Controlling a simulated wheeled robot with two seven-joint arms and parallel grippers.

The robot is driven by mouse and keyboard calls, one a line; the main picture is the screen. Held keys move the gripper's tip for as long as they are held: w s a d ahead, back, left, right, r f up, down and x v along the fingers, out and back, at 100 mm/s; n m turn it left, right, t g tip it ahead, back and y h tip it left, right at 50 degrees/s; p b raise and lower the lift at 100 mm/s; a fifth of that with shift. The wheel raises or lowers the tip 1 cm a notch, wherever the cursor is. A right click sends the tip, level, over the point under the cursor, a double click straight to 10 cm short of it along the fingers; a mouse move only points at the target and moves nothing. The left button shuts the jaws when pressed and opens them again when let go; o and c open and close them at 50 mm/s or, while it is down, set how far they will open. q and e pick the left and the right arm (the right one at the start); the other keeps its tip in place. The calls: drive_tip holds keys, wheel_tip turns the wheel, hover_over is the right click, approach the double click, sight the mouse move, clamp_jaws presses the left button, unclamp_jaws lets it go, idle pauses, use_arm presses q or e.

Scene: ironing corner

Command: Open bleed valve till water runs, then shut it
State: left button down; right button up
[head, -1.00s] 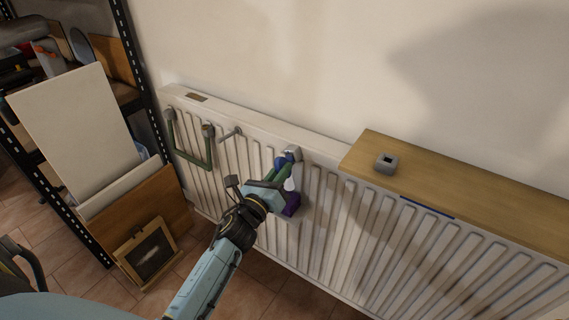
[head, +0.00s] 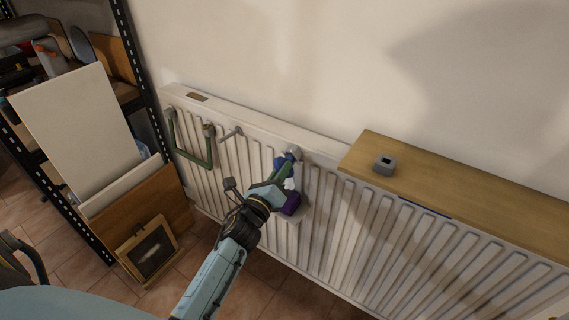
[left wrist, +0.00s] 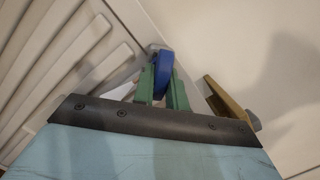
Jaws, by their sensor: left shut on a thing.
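The grey bleed valve fitting (head: 294,153) sits at the top edge of the white radiator, near its middle. My left gripper (head: 286,169) is at it, its green fingers shut on a blue handle (left wrist: 160,60), which shows between the fingertips in the left wrist view. In the head view the fingers hide most of the handle. A purple container (head: 291,205) is just below, against the radiator front and partly behind my gripper. Something whitish (head: 290,183) shows between the fitting and the container; I cannot tell whether it is water. My right gripper is not in view.
A wooden board (head: 480,200) lies along the radiator's right part, with a small grey block with a square hole (head: 384,164) on it. A green rail (head: 192,160) hangs on the radiator's left. Shelving, leaning panels (head: 75,140) and a small frame (head: 148,254) stand left.

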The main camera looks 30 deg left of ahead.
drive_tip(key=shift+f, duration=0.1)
use_arm(q)
drive_tip(key=shift+n, duration=0.4)
drive_tip(key=c, duration=1.3)
unclamp_jaws()
drive_tip(key=shift+c, duration=0.2)
drive_tip(key=shift+s, duration=0.25)
drive_tip(key=s+f+p, duration=0.1)
drive_tip(key=s, duration=1.1)
drive_tip(key=shift+s+d+f, duration=0.25)
drive_tip(key=shift+s+d, duration=0.05)
drive_tip(key=shift+s, duration=0.1)
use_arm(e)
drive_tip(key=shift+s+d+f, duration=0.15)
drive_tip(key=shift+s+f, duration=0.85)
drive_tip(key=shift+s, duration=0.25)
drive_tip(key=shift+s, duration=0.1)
